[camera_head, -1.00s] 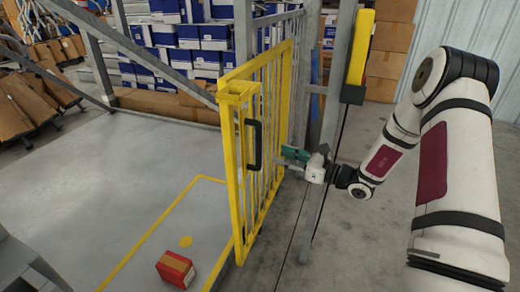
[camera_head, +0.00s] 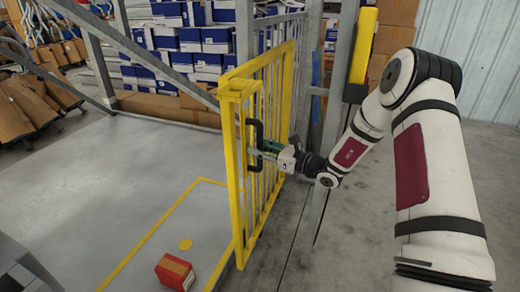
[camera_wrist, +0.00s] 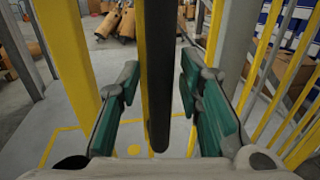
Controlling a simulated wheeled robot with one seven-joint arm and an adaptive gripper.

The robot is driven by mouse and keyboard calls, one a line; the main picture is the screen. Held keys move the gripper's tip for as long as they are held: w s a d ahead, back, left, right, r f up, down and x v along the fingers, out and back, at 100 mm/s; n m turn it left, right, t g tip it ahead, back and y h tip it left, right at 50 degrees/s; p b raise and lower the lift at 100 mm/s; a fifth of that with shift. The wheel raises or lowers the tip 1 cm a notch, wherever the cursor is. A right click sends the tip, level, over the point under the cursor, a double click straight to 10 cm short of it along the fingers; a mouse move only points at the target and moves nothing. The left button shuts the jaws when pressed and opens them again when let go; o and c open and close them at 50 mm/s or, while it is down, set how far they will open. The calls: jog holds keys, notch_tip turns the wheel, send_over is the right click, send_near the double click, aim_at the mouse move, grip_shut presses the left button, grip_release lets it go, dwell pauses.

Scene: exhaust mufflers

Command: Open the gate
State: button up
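The yellow barred gate (camera_head: 276,80) stands upright in the middle of the head view. A black vertical handle (camera_head: 251,145) is fixed on its near end. My gripper (camera_head: 264,150) is at the handle, at about its mid-height. In the wrist view the black handle (camera_wrist: 157,75) runs vertically between the two green fingers of my gripper (camera_wrist: 160,100). The fingers are open, with a visible gap on each side of the handle.
A red box (camera_head: 175,271) lies on the floor inside a yellow line. A grey post (camera_head: 328,120) and a yellow post-mounted unit (camera_head: 364,45) stand to the right of the gate. Shelves of blue and white boxes (camera_head: 190,45) are behind. The floor left of the gate is mostly clear.

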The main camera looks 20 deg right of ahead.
aim_at(254, 137)
grip_shut()
jog(key=shift+d, duration=0.1)
jog(key=shift+w+d+b, duration=0.2)
jog(key=shift+w+d, duration=0.5)
jog(key=shift+w, duration=0.3)
jog(key=shift+w+d+b, duration=0.2)
jog(key=shift+w+d, duration=0.5)
jog(key=shift+w, duration=0.3)
jog(key=shift+o, duration=2)
grip_release()
jog(key=v, duration=1.2)
